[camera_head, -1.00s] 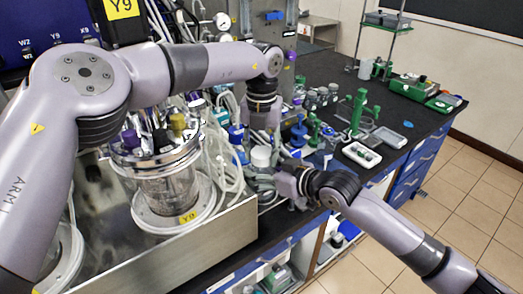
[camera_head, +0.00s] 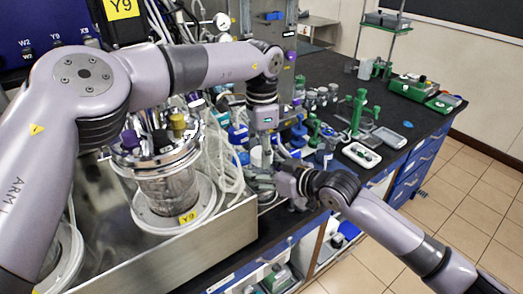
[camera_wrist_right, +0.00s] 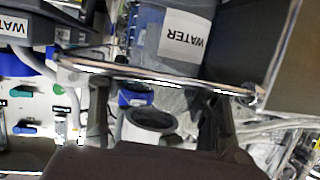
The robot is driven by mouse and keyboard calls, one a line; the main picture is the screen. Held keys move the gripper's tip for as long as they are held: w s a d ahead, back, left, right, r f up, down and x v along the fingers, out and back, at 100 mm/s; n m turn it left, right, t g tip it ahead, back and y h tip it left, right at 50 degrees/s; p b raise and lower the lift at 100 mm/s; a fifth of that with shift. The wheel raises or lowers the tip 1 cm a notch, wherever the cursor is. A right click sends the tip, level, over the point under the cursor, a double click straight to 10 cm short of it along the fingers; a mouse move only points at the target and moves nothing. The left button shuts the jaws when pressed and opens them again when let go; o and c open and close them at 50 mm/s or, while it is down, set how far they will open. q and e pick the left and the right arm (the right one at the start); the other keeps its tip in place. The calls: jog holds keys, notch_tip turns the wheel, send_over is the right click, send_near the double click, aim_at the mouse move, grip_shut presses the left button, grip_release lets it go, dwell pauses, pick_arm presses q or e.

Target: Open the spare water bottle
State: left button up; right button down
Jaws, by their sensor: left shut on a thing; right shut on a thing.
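The spare water bottle stands among other bottles at the bench front, mostly hidden by my grippers. A sliver of its white cap (camera_head: 256,157) shows beside my left gripper (camera_head: 262,148), which comes down from above and is shut on the cap. My right gripper (camera_head: 276,180) reaches in from the right below it and is shut on the bottle body. In the right wrist view, a clear bottle with a WATER label (camera_wrist_right: 184,35) shows beyond the fingers of my right gripper (camera_wrist_right: 155,115). The exact finger contact is hidden in the head view.
A glass reactor vessel (camera_head: 168,185) on a white base stands close on the left, above a steel tray wall (camera_head: 185,250). Tubing (camera_head: 222,165) hangs beside the bottle. A green stand (camera_head: 357,112) and a small white tray (camera_head: 361,154) are to the right.

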pick_arm(q)
jog(key=n, duration=0.4)
jog(key=o, duration=1.3)
